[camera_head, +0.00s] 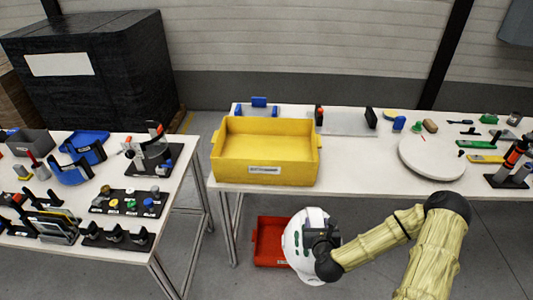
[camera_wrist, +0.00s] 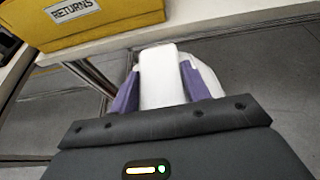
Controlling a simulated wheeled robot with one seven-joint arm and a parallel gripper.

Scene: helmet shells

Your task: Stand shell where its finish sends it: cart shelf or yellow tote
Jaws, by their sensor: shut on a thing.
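The helmet shell (camera_head: 292,247) is white with small dark green marks. It hangs in front of the table's front edge, below the yellow tote, clear of both. My gripper (camera_head: 319,240) is shut on it from the right. In the wrist view, white shell surface (camera_wrist: 205,75) shows around purple finger parts, and most of the shell is hidden. The yellow tote (camera_head: 267,175) stands at the left end of the right table. Its label reads RETURNS in the wrist view (camera_wrist: 72,10). I cannot make out a cart shelf for certain.
A red bin (camera_head: 268,240) sits on the floor behind the shell. The right table (camera_head: 360,160) holds a round white disc (camera_head: 432,157) and several tools. The left table (camera_head: 185,165) is crowded. A black wrapped stack (camera_head: 100,70) stands behind it.

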